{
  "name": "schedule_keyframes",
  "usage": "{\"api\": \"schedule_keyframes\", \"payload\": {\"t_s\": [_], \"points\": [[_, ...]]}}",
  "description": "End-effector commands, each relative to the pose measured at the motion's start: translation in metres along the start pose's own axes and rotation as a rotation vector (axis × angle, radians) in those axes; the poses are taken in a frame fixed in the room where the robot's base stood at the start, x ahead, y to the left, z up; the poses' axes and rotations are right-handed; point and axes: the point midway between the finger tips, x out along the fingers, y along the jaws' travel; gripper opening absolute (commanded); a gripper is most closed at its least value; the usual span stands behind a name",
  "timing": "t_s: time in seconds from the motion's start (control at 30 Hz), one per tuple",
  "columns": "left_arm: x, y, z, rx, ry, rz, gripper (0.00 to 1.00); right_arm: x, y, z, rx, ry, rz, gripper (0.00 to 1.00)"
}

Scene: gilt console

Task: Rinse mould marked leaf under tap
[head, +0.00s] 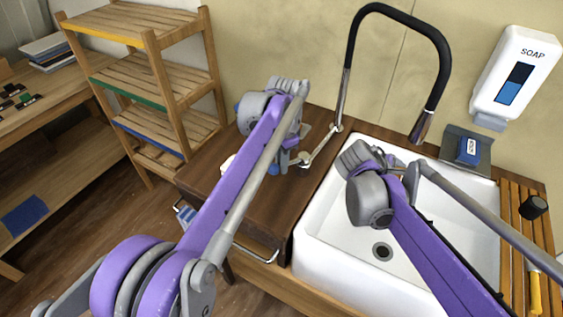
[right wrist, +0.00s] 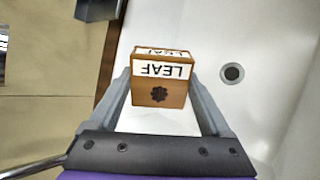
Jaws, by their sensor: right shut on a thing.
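The mould marked LEAF (right wrist: 162,92) is an orange-brown block with white labels and a dark leaf mark. In the right wrist view it sits between the two fingers of my right gripper (right wrist: 160,80), which is shut on it above the white sink (head: 325,235). The mould is hidden in the head view. The black tap (head: 443,60) arches over the sink, its spout end beyond my right wrist. No water stream shows. My left gripper (head: 296,160) is low over the wooden counter, beside the metal tap lever (head: 324,144); its fingers are too hidden to tell their opening.
A soap dispenser (head: 515,75) hangs on the wall above a grey holder with a blue block (head: 468,150). A slatted wooden board (head: 515,255) with a yellow-handled brush (head: 534,290) lies right of the sink. A wooden shelf rack (head: 155,75) stands left.

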Motion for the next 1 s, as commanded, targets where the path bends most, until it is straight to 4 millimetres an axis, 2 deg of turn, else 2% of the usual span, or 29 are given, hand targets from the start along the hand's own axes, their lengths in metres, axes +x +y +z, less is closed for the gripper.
{"api": "schedule_keyframes", "payload": {"t_s": [0.03, 0.1, 1.0], "points": [[-0.0001, 0.0000, -0.0001, 0.000, 0.000, 0.000, 0.07, 0.0000, 0.0001, 0.0001, 0.000, 0.000, 0.000, 0.24], [-0.0001, 0.0000, -0.0001, 0.000, 0.000, 0.000, 0.00, 0.0000, 0.0001, 0.0000, 0.000, 0.000, 0.000, 0.24], [-0.0004, 0.0000, -0.0001, 0.000, 0.000, 0.000, 0.00, -0.0001, 0.0001, 0.0001, 0.000, 0.000, 0.000, 0.24]]}}
